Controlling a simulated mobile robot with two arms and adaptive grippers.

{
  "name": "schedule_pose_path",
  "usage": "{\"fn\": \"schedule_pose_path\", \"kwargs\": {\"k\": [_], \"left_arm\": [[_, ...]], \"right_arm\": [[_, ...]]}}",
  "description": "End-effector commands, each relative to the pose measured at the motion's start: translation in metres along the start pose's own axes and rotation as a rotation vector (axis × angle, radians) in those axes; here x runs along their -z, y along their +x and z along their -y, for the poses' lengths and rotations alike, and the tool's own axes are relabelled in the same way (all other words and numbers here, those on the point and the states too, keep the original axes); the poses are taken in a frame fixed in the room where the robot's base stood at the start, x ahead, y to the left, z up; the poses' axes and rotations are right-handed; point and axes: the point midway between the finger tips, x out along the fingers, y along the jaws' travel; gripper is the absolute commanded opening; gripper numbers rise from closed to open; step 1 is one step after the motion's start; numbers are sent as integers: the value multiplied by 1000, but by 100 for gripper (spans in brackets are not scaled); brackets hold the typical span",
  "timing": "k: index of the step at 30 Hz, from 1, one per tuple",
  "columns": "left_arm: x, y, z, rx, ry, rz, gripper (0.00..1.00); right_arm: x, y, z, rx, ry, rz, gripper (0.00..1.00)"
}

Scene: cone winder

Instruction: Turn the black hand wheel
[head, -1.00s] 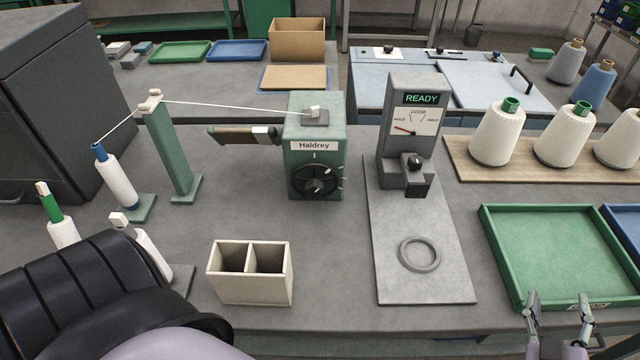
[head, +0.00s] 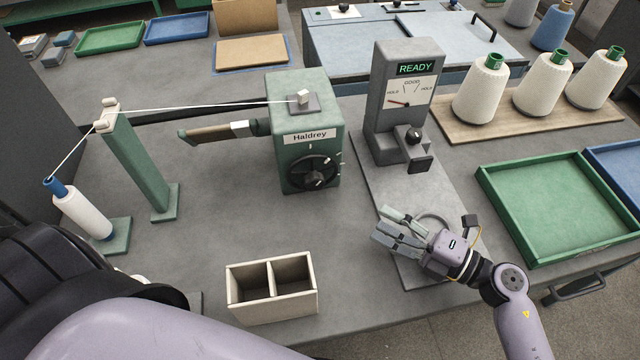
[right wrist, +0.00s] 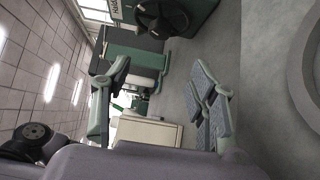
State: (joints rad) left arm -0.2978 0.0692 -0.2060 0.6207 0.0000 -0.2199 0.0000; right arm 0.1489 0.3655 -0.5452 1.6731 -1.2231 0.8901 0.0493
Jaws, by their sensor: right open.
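The black hand wheel (head: 314,170) is on the front face of the green Haldrey winder (head: 308,118). In the right wrist view the wheel (right wrist: 160,18) shows at the top, beyond the fingers. My right gripper (head: 391,226) is open and empty, over the grey base plate of the READY gauge, in front and to the right of the wheel and apart from it. Its spread fingers also show in the right wrist view (right wrist: 160,95). My left gripper is not seen; only part of my own arm fills the lower left.
A two-compartment box (head: 272,288) stands in front of the winder. The gauge (head: 403,100) stands right of the winder, with a grey ring (head: 433,222) partly hidden behind my right gripper. A green tray (head: 560,205) lies at right. A thread runs from the guide post (head: 140,160) to the winder.

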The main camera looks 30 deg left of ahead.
Motion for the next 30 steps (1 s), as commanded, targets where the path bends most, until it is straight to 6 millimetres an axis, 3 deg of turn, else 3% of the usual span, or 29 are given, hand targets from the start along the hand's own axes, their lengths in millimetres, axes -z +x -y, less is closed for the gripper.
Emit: {"fn": "schedule_pose_path", "kwargs": {"k": [12,18,24,30], "left_arm": [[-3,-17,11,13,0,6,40],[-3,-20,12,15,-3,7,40],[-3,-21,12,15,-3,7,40],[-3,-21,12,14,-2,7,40]], "right_arm": [[0,94,-4,-6,4,1,53],[-1,128,-3,-4,2,2,53],[-1,145,-2,-3,1,3,53],[-1,147,-1,-2,1,3,53]]}}
